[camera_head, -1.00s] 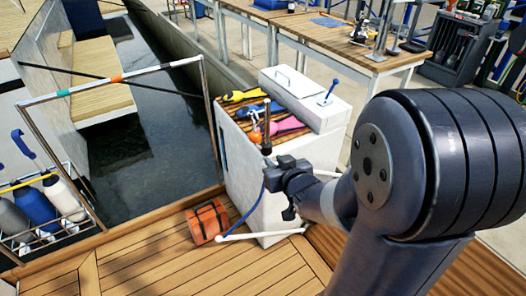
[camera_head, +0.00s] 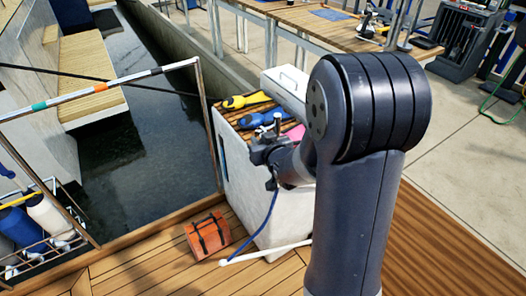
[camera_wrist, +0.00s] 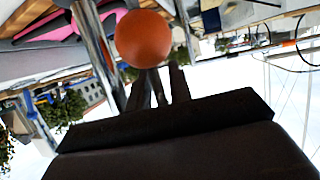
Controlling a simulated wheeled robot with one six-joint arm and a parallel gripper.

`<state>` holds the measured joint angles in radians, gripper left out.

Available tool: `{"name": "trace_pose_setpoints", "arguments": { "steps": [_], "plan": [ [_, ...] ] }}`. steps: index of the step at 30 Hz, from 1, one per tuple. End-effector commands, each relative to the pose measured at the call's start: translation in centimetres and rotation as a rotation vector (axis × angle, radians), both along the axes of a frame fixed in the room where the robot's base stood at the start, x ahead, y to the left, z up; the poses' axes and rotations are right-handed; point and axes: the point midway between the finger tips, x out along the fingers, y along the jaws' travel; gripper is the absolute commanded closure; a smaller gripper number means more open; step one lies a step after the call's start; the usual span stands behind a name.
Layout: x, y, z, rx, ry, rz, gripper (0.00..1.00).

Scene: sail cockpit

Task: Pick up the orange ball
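The orange ball (camera_wrist: 143,38) is in the upper middle of the wrist view, just beyond the dark fingers of my gripper (camera_wrist: 163,84). Whether the fingers touch it is unclear. The fingers look narrowly spaced, and I cannot tell whether they are open or shut. In the head view, my gripper (camera_head: 262,150) is at the near edge of the white cabinet's slatted top. I cannot make out the ball there; my gripper and wrist cover that area.
A shiny metal post (camera_wrist: 97,50) stands left of the ball in the wrist view. Yellow (camera_head: 246,100) and blue (camera_head: 262,117) tools lie on the cabinet (camera_head: 280,215). An orange case (camera_head: 207,235) is on the deck below. Dark water (camera_head: 150,130) lies left.

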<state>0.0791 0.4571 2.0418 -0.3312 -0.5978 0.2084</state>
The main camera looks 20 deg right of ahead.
Motion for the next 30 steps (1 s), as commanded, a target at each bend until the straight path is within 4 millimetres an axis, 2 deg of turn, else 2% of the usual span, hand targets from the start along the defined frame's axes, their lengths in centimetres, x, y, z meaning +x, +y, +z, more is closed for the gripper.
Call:
{"name": "trace_pose_setpoints", "arguments": {
  "steps": [3, 10, 23, 30],
  "plan": [
    [0.0, 0.0, 0.0, 0.000, 0.000, 0.000, 0.82],
    [0.0, 0.0, 0.0, 0.000, 0.000, 0.000, 1.00],
    [0.0, 0.0, 0.1, 0.000, -0.001, 0.000, 1.00],
    [0.0, 0.0, 1.8, 0.000, -0.003, 0.001, 1.00]
  ]
}}
